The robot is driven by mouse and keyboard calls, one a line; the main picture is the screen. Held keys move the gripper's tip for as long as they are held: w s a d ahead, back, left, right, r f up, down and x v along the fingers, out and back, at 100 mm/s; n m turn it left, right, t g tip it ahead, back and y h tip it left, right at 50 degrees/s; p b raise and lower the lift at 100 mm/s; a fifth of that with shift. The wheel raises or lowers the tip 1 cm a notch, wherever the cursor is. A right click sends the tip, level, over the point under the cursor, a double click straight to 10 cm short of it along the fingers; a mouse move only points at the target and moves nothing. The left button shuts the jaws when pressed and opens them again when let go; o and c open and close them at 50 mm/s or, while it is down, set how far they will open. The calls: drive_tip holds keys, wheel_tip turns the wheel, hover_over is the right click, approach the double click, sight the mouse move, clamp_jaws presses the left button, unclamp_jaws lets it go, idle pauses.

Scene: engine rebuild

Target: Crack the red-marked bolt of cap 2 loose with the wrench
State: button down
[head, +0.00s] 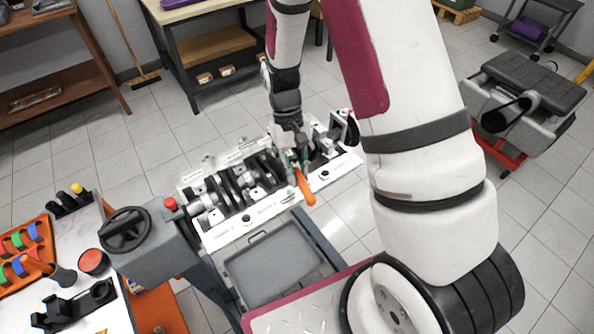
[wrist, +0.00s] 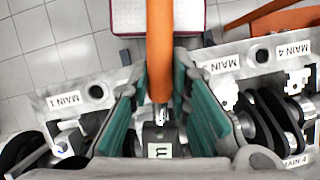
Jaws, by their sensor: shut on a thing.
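My gripper (head: 291,160) is shut on the wrench, whose orange handle (head: 305,188) sticks out toward the front edge of the engine block (head: 215,238). In the wrist view the handle (wrist: 160,45) runs between the teal finger pads of my gripper (wrist: 160,85), and its metal end (wrist: 160,112) is low between them. A dark cap (wrist: 159,136) with a white label lies just below that end; I cannot read its number surely. No red mark on a bolt can be made out. Whether the wrench sits on a bolt is hidden by the fingers.
The block is on a stand with a grey tray (head: 270,268) below. A handwheel (head: 125,229) and red knob (head: 170,204) are at its left end. A tool table (head: 60,310) is at lower left. MAIN 1 (wrist: 62,100) and MAIN 4 (wrist: 292,50) labels flank the gripper.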

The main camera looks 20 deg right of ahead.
drive_tip(key=shift+a+m, duration=0.5)
drive_tip(key=shift+a, duration=0.25)
idle(0.3)
drive_tip(key=shift+r+p, duration=0.5)
drive_tip(key=shift+r, duration=0.85)
idle(3.2)
wheel_tip(320, 180, up, 3)
drive_tip(key=shift+f+p, duration=0.1)
drive_tip(key=shift+p, duration=0.3)
drive_tip(key=shift+w, duration=0.1)
idle(0.3)
